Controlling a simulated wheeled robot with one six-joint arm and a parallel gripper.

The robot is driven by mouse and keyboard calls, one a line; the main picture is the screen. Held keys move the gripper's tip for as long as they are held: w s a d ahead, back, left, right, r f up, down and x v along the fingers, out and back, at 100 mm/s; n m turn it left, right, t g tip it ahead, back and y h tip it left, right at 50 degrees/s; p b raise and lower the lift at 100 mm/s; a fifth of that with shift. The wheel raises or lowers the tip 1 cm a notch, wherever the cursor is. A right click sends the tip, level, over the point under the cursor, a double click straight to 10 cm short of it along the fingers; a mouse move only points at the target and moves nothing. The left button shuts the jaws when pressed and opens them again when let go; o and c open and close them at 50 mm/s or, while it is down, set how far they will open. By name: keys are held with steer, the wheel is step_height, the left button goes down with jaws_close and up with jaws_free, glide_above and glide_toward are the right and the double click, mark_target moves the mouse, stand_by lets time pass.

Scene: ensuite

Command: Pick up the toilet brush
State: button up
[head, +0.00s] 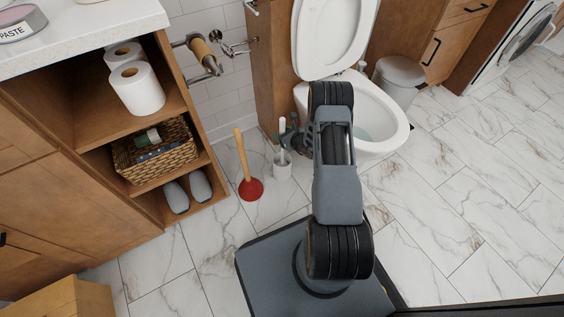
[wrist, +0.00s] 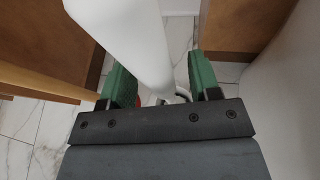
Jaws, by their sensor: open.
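The toilet brush stands upright in its white holder (head: 282,170) on the floor between the plunger and the toilet. Its white handle (head: 283,125) rises beside my gripper (head: 290,140), which partly covers the brush in the head view. In the wrist view the white handle (wrist: 128,38) is large and close, running down from the top between the two green fingers of my gripper (wrist: 160,84). The fingers are apart, with gaps visible beside the handle. The brush's lower end is hidden behind the gripper body in the wrist view.
A red plunger (head: 250,189) stands just left of the holder. The toilet (head: 393,128) with raised lid is close on the right. A wooden shelf unit (head: 140,190) stands left, and a wooden panel (head: 270,75) behind. Marble floor (head: 450,220) is clear at right.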

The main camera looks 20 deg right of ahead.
steer(key=shift+c, duration=0.4)
steer(key=c, duration=0.9)
steer(key=shift+c, duration=0.2)
